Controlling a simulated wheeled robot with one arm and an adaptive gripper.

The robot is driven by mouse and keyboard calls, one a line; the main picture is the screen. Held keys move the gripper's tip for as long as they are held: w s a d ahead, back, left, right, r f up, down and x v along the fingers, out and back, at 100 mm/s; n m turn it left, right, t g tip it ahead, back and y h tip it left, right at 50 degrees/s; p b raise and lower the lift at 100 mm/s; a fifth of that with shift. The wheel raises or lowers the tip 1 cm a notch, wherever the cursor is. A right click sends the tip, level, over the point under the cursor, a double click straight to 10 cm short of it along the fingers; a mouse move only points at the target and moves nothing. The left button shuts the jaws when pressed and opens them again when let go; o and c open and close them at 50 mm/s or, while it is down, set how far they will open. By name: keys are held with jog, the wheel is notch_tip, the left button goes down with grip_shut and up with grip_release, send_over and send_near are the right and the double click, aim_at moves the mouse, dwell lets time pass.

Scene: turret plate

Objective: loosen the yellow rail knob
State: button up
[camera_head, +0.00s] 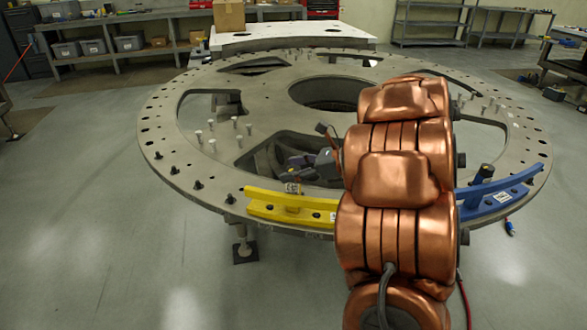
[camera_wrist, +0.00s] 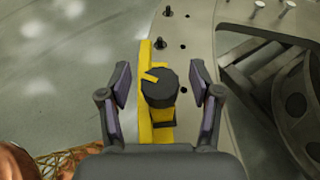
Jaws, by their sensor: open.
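The yellow rail knob (camera_wrist: 161,92) is a dark, faceted knob with a yellow pointer mark on top, seen from above in the wrist view. It stands on the yellow rail (camera_wrist: 145,125), which also shows in the head view (camera_head: 290,209) along the near edge of the round plate. My gripper (camera_wrist: 160,82) is open, with one finger to the left of the knob and one to the right. A gap shows between each finger and the knob. In the head view I cannot pick out the knob, and my copper arm covers much of that area.
A blue rail (camera_head: 500,201) with its own dark upright knob (camera_head: 483,174) lies to the right of my arm. The large grey turret plate (camera_head: 180,160) has wide cut-outs and several upright bolts. Open floor surrounds it; shelves stand at the back.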

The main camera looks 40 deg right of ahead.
jog(key=c, duration=1.2)
jog(key=shift+o, duration=0.2)
jog(key=shift+r+n+g+y+p, duration=0.15)
jog(key=shift+n+g+y+p, duration=0.25)
jog(key=shift+p, duration=0.4)
jog(key=shift+n+p, duration=0.3)
jog(key=shift+p, duration=0.05)
jog(key=shift+n+g+y+p, duration=1.6)
jog(key=shift+n+g+p, duration=0.2)
jog(key=shift+n+g, duration=0.6)
jog(key=shift+g, duration=0.1)
jog(key=o, duration=1.2)
jog(key=shift+c, duration=0.2)
